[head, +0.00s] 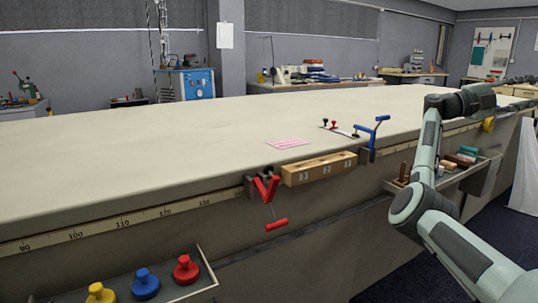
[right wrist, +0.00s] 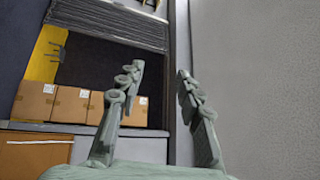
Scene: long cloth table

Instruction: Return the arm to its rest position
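My right arm (head: 428,150) comes in from the lower right of the head view. It bends up over the front edge of the long cloth table (head: 180,140), and its wrist end points to the right, away from me. In the right wrist view my right gripper (right wrist: 160,70) has its two fingers apart with nothing between them. My left arm and left gripper are not in the head view.
Along the table's front hang a red clamp (head: 265,188), a numbered wooden block (head: 319,168), a blue clamp (head: 372,135) and a side tray (head: 455,180). Red, blue and yellow knobs (head: 146,284) sit in a lower-left tray. Cardboard boxes (right wrist: 72,106) show in the wrist view.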

